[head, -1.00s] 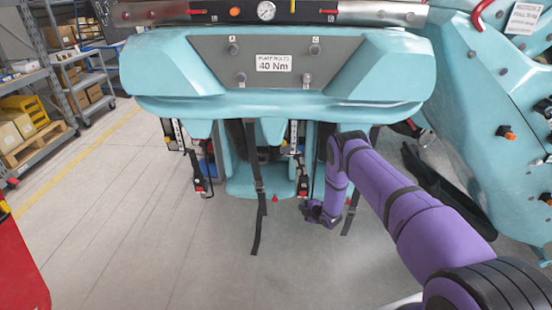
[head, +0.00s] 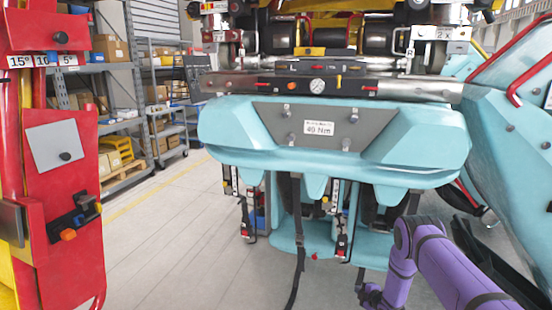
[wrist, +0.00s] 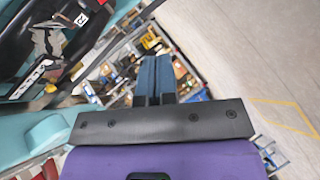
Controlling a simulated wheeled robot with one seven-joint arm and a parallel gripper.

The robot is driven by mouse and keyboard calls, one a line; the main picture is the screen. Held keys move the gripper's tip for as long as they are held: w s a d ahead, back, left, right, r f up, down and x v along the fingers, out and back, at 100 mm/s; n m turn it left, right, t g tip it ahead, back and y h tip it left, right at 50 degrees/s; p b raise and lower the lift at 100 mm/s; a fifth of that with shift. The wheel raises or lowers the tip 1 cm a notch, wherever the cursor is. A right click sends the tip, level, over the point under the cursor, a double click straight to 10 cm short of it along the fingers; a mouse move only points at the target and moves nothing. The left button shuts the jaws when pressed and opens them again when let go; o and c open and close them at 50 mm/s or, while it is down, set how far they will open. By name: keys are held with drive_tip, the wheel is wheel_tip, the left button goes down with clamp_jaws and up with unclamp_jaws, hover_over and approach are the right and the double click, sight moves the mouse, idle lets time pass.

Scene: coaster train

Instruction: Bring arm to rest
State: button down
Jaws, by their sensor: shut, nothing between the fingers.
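My purple arm (head: 455,272) reaches in from the lower right in the head view, bent at the elbow, in front of the teal coaster car (head: 225,118). Its far end is low at the picture's bottom edge, and the fingers cannot be made out there. In the wrist view my gripper (wrist: 155,75) shows its two blue fingers side by side, shut and with nothing between them. The teal car body (wrist: 40,135) is close at the left of the wrist view, with a dark seat part above it. I cannot tell whether the arm touches the car.
A red panel (head: 65,200) with a yellow edge stands close at the left. Shelves with boxes (head: 115,50) stand behind it. Another teal car part (head: 510,150) with a red handle is at the right. Black straps (head: 297,240) hang from the car. The floor (head: 180,240) at left is clear.

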drive_tip(key=w+d+r+m+h, duration=0.15)
drive_tip(key=w+r, duration=0.25)
drive_tip(key=r, duration=1)
drive_tip(key=w+d+r+m+h, duration=0.1)
drive_tip(key=w+r+m+h, duration=0.2)
drive_tip(key=r, duration=1.2)
drive_tip(key=s+r+m+g, duration=0.1)
drive_tip(key=s+r+m, duration=0.25)
drive_tip(key=r, duration=0.85)
drive_tip(key=s+r+m+g, duration=0.15)
drive_tip(key=s+r, duration=0.35)
drive_tip(key=r, duration=0.8)
drive_tip(key=s+a+r+m+g+h, duration=0.1)
drive_tip(key=s+a+r+m, duration=0.15)
drive_tip(key=s+r, duration=0.75)
drive_tip(key=s+a+r+m+g, duration=0.1)
drive_tip(key=s+r+m, duration=0.35)
drive_tip(key=s, duration=0.85)
drive_tip(key=s+a+r+m+g, duration=0.1)
drive_tip(key=s+a, duration=0.1)
drive_tip(key=s, duration=1.1)
drive_tip(key=s+a+m+g, duration=0.1)
drive_tip(key=s, duration=1.2)
drive_tip(key=shift+s+a+r+y, duration=0.3)
drive_tip(key=shift+a+r+y, duration=0.05)
